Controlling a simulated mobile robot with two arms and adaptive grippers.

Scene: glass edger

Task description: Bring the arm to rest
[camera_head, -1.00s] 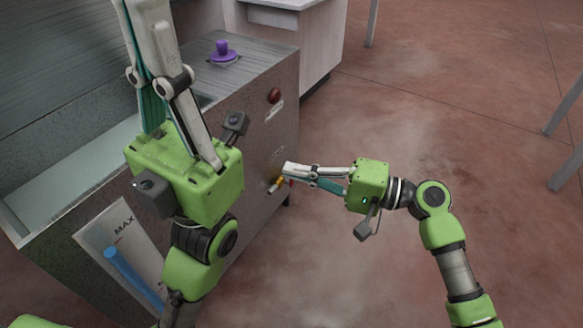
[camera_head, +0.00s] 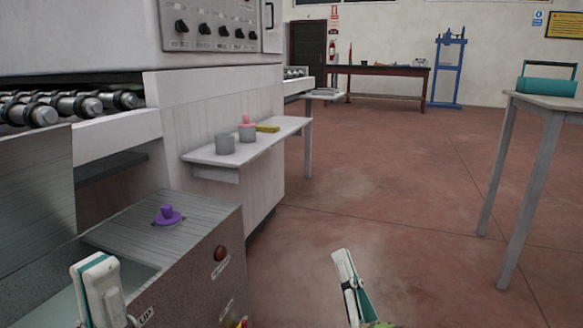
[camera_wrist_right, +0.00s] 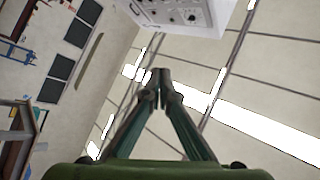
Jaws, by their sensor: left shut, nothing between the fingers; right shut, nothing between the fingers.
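My left gripper (camera_head: 101,287) shows at the lower left of the head view, in front of the grey metal tank. It is shut and empty. My right gripper (camera_head: 343,262) rises from the bottom edge of the head view, over open floor to the right of the tank. In the right wrist view its fingertips (camera_wrist_right: 161,78) meet with nothing between them. That view looks up at the ceiling lights and the walls. Most of both arms is out of the head view.
The tank (camera_head: 190,270) has a purple knob (camera_head: 167,214) on top and a red button (camera_head: 220,253) in front. Behind it a shelf (camera_head: 205,157) on the machine holds cups. A table (camera_head: 545,102) with a teal object stands at right. The floor between is clear.

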